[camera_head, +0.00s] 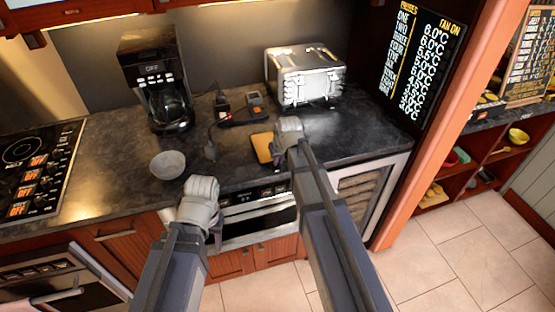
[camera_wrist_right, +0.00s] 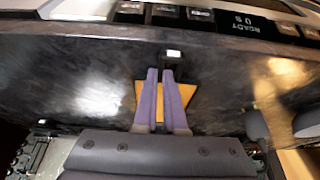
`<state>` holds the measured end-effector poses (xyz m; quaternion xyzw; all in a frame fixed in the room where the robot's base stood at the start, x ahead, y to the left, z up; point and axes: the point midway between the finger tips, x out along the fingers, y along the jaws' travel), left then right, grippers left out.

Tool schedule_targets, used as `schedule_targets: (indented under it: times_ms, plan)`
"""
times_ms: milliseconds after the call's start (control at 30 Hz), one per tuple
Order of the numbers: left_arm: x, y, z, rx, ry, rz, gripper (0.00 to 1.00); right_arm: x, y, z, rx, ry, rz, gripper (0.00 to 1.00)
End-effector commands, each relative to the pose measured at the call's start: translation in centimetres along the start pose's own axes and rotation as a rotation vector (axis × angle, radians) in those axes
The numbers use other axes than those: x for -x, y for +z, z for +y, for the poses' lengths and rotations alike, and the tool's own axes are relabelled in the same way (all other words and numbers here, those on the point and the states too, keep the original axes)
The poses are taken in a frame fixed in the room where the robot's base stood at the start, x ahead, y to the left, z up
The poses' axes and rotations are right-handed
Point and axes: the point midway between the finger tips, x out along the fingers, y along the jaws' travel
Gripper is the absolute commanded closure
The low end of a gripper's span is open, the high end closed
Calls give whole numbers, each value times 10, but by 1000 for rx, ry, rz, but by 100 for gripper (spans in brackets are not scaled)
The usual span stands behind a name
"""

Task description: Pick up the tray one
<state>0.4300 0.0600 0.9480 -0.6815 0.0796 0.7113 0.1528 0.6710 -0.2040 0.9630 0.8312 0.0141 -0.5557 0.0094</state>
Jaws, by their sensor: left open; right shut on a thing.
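The tray appears as a flat tan board (camera_head: 263,148) on the dark counter near its front edge. It also shows in the right wrist view (camera_wrist_right: 187,95) on both sides of my fingers. My right gripper (camera_head: 278,160) is over the tray's right side, its two purple fingers (camera_wrist_right: 166,98) close together and shut on it. The exact gripped part is mostly hidden; a dark piece with a small white end (camera_wrist_right: 173,54) shows at the fingertips. My left gripper (camera_head: 217,236) is open and empty, low in front of the counter, apart from the tray.
A grey bowl (camera_head: 167,165) stands left of the tray. A black coffee maker (camera_head: 157,80) and a silver toaster (camera_head: 305,77) stand at the back. A dark device with orange (camera_head: 255,103) lies behind the tray. The drawer microwave (camera_head: 258,217) is below the counter edge.

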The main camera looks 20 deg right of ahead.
Motion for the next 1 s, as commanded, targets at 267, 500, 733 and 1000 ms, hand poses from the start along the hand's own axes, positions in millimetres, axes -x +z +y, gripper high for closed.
schedule_targets:
  times_ms: [267, 500, 733, 1000]
  plan:
    - [42, 2, -4, -1, 0, 0, 55, 39, -16, 0, 0, 0, 1, 100]
    - [78, 5, -8, -2, 0, 0, 55, 73, -30, 0, 0, 0, 1, 100]
    - [92, 5, -9, -3, 0, 0, 55, 85, -35, 0, 0, 0, 1, 100]
    - [67, 4, -6, -2, 0, 0, 55, 62, -26, 0, 0, 0, 1, 100]
